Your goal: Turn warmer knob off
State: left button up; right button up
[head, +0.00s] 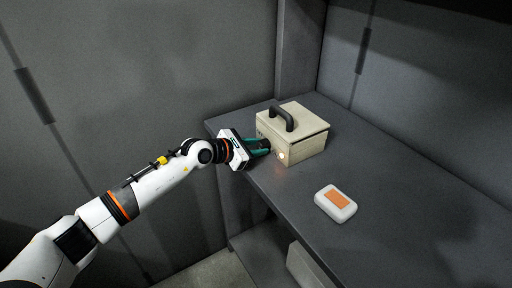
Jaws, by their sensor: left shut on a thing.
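The warmer is a beige box (305,146) with a dark handle on its lid, standing on the dark shelf (390,205). A small light glows on its front face. My left gripper (267,146) reaches in from the left and is shut at the left part of the warmer's front. The knob is hidden by the gripper's fingers, so its setting cannot be seen. My right gripper is not in view.
A white rounded block with an orange top patch (336,203) lies on the shelf to the right of the warmer. A light box (308,268) sits below the shelf. Grey walls close in the back and left. The shelf's right part is clear.

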pick_arm(q)
jog(key=shift+w+f+n+g+h+b, duration=0.1)
jog(key=shift+f+n+g+h+b, duration=0.2)
jog(key=shift+n+b, duration=0.45)
jog(key=shift+r+n+g+h+b, duration=0.25)
jog(key=shift+n+g+h+b, duration=0.25)
jog(key=shift+n+g, duration=0.45)
jog(key=shift+a, duration=0.1)
jog(key=o, duration=0.7)
jog(key=shift+a+r, duration=0.1)
jog(key=v, duration=1.1)
jog(key=shift+s+a+b, duration=0.25)
jog(key=shift+s+b, duration=0.05)
jog(key=shift+b, duration=0.15)
jog(key=shift+r, duration=0.1)
